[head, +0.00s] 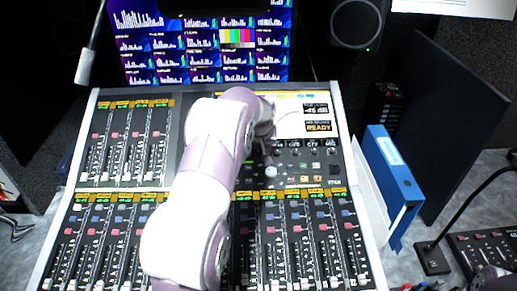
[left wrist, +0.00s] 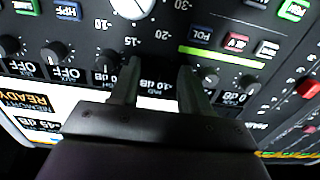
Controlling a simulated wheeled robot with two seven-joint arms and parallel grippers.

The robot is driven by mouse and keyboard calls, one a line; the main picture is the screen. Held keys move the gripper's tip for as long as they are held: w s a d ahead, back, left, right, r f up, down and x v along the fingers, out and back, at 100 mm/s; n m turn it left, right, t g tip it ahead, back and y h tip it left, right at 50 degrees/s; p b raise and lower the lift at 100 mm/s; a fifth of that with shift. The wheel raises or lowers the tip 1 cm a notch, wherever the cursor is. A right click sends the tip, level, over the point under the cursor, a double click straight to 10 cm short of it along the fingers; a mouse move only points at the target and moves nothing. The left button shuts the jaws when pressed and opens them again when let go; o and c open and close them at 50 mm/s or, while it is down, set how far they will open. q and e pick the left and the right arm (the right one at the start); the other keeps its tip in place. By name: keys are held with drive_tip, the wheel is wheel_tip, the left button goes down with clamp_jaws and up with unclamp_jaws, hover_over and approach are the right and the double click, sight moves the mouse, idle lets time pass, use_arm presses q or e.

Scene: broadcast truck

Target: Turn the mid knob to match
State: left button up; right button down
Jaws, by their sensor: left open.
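My left gripper (head: 267,146) is over the upper right panel of the mixing console (head: 178,130), and my arm covers part of that panel. A dark knob (left wrist: 106,61) is beside one finger and another small knob (left wrist: 208,75) beside the other. A large pale dial (left wrist: 132,5) with a printed scale is beyond the fingertips.
Fader rows (head: 310,240) fill the console's front. A screen reading READY (head: 318,127) is right of my arm. A blue binder (head: 393,180) and a speaker (head: 357,24) stand nearby. Multi-view monitors (head: 150,45) are behind the console.

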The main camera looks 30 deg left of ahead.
use_arm(q)
clamp_jaws()
drive_tip(key=shift+r, duration=0.1)
drive_tip(key=shift+r+m+p, duration=0.1)
drive_tip(key=shift+m+p, duration=0.6)
drive_tip(key=shift+m, duration=0.3)
drive_tip(key=m+p, duration=0.2)
drive_tip(key=m, duration=0.1)
drive_tip(key=m+p, duration=0.2)
drive_tip(key=m, duration=0.1)
drive_tip(key=shift+d+m, duration=0.1)
drive_tip(key=shift+m, duration=0.3)
drive_tip(key=shift+m+p, duration=0.85)
drive_tip(key=shift+m, duration=0.65)
